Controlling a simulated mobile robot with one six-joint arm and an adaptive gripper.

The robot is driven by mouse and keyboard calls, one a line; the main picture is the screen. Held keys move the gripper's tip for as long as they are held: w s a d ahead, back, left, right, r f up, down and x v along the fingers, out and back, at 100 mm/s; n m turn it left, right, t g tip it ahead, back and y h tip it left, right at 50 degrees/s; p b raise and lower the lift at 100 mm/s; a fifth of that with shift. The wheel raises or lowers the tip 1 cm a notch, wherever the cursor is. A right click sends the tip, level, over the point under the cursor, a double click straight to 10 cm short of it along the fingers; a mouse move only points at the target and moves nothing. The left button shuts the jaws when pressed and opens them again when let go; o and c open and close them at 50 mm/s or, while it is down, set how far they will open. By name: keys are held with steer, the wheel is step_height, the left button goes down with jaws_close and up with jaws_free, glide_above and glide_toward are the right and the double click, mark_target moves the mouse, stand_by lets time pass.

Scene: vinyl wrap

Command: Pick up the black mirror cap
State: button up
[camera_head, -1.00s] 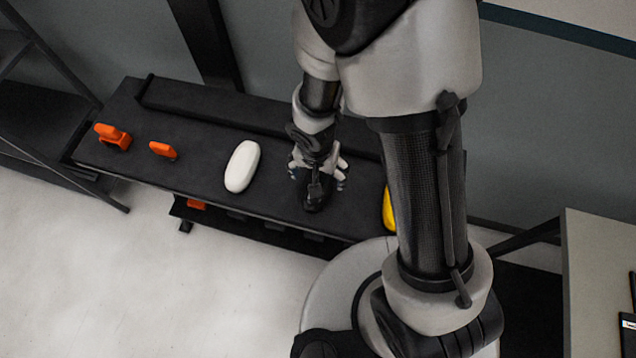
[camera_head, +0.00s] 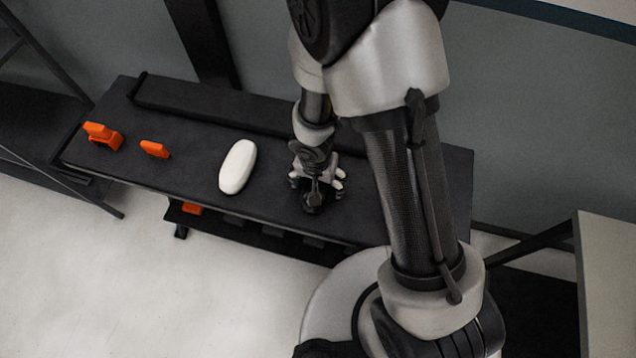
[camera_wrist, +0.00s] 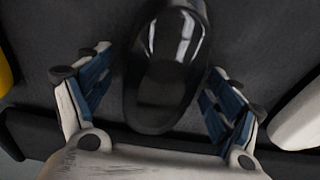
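The black mirror cap (camera_wrist: 165,75) is a glossy, rounded oblong shell on the dark bench. In the wrist view it lies between the two spread fingers of my gripper (camera_wrist: 155,100), with a gap on each side. My gripper is open, and its blue pads face the cap without visible contact. In the head view my gripper (camera_head: 316,188) points down at the bench, right of the white mirror cap (camera_head: 238,167). There the black cap is mostly hidden under my gripper and hard to tell from the bench.
The dark bench (camera_head: 200,150) also holds two orange tools (camera_head: 103,135) (camera_head: 155,149) at the left. A raised dark bar (camera_head: 220,105) runs along its back. In the wrist view a white object (camera_wrist: 300,115) is at the right and a yellow one (camera_wrist: 5,75) at the left edge.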

steer(key=c, duration=1.2)
steer(key=shift+r, duration=0.15)
steer(key=shift+c, duration=0.2)
